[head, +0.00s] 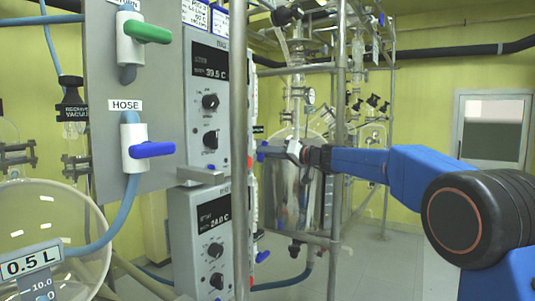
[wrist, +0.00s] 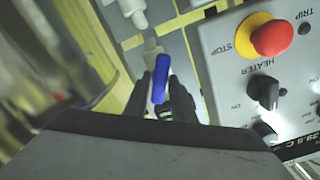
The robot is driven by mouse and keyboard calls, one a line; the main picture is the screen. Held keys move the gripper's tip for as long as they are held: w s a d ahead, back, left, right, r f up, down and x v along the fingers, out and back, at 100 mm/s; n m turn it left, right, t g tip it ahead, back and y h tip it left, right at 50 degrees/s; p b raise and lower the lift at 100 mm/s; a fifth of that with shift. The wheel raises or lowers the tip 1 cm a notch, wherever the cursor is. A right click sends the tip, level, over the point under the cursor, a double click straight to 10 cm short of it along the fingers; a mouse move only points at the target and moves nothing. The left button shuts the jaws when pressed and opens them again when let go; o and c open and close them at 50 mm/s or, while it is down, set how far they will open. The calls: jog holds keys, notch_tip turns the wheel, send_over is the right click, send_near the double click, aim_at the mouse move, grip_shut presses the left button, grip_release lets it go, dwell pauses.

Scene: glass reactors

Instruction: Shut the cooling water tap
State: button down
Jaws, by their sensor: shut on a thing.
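My gripper (head: 290,150) reaches in from the right, beyond the grey post, beside the instrument boxes. In the wrist view my gripper (wrist: 160,88) has its two dark fingers on either side of a blue tap handle (wrist: 160,78) and is shut on it. The handle points along the fingers. A pale valve body (wrist: 152,48) shows just beyond it. In the head view the blue tap handle (head: 262,149) shows small at the fingertips. A small dark label sits above it, too small to read.
A grey panel (head: 105,100) at the left carries a green-handled tap (head: 148,31) and another blue-handled tap (head: 152,150) under a HOSE label. The heater box (wrist: 235,65) with a red stop button (wrist: 272,38) is close right of my gripper in the wrist view. A steel post (head: 240,120) stands nearby.

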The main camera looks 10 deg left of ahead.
jog(key=m, duration=1.1)
jog(key=shift+m, duration=0.4)
jog(key=shift+f, duration=0.1)
dwell(0.3)
jog(key=c, duration=1.6)
grip_release()
jog(key=shift+c, duration=0.2)
jog(key=v, duration=1.7)
jog(key=shift+d, duration=0.25)
jog(key=shift+s, duration=0.1)
